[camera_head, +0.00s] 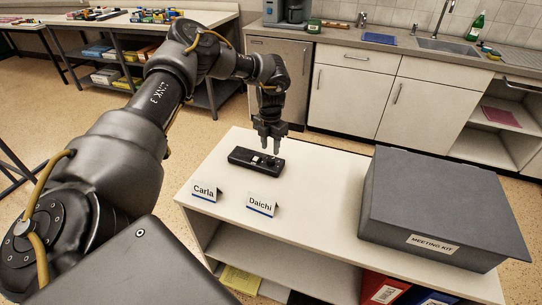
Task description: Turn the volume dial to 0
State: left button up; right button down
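A small black box-shaped device (240,158) lies on the white cabinet top. It has a few light marks or controls on its upper face. The volume dial cannot be made out at this size, and part of the device's far right end is behind my gripper. My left gripper (270,150) points straight down over the right part of the device, with its two fingertips slightly apart and nothing visible between them. Whether the fingertips touch the device is not clear. My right gripper is not in view.
Two name cards, Carla (204,191) and Daichi (261,204), stand in front of the device. A large grey box labelled Meeting Kit (440,195) fills the right side of the white cabinet top (318,185). A sink counter (350,48) runs along the back.

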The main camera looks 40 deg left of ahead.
aim_at(271, 159)
pick_arm(q)
notch_tip(271, 159, down, 4)
jog(key=shift+f, duration=0.1)
jog(key=shift+d+f, duration=0.1)
jog(key=shift+f, duration=0.45)
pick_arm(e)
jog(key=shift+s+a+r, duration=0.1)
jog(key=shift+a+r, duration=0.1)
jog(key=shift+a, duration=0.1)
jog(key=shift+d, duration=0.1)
